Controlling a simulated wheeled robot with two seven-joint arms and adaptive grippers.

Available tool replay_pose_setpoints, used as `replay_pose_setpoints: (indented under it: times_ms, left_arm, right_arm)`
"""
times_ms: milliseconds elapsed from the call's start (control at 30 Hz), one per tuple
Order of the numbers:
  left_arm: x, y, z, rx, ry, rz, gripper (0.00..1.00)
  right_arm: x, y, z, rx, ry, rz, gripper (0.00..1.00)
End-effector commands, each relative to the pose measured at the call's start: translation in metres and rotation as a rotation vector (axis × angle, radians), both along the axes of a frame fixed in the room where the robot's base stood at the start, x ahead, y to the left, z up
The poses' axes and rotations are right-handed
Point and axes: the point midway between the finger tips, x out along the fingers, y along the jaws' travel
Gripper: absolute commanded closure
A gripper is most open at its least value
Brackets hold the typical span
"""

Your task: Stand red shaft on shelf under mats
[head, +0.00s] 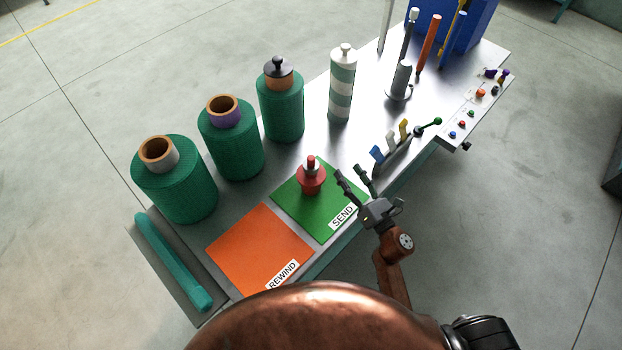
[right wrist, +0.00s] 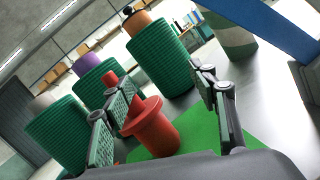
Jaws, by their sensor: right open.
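A red flanged piece with a narrower red stem (head: 311,178) stands on the green SEND mat (head: 330,211); whether it is the red shaft I cannot tell for certain. The right wrist view shows its wide flange and body (right wrist: 152,130) between and beyond my fingers. An orange-red rod (head: 429,44) also stands upright at the far end of the table. The orange REWIND mat (head: 256,246) lies beside the green one. My right gripper (head: 349,172) is open and empty, just right of the red piece. My left gripper is not in view. The shelf under the mats is hidden by the tabletop.
Three green netting rolls (head: 174,180) and a green-white striped roll (head: 342,85) stand along the back. A teal bar (head: 172,262) lies on the left end. Coloured levers (head: 403,133) and a button panel (head: 470,120) sit on the right. Open floor surrounds the table.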

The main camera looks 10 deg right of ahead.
Motion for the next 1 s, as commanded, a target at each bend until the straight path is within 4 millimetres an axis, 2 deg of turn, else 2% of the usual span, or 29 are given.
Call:
replay_pose_setpoints:
  times_ms: [33, 100, 233, 400, 833, 1000]
  left_arm:
    - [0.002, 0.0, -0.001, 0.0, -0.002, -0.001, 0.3]
    - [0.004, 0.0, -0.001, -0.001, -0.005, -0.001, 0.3]
    - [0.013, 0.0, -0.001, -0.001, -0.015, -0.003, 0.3]
    - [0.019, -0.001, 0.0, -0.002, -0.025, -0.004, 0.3]
    - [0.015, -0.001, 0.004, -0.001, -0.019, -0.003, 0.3]
    - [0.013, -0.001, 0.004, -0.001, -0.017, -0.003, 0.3]
  right_arm:
    - [0.001, 0.019, -0.001, -0.095, -0.043, 0.054, 0.47]
    - [-0.002, 0.041, -0.003, -0.206, -0.094, 0.12, 0.47]
    - [-0.006, 0.065, -0.008, -0.318, -0.151, 0.194, 0.47]
    - [0.005, 0.08, -0.006, -0.346, -0.168, 0.214, 0.47]
    - [0.049, 0.11, 0.003, -0.343, -0.168, 0.212, 0.47]
    - [0.056, 0.114, 0.003, -0.343, -0.165, 0.211, 0.47]
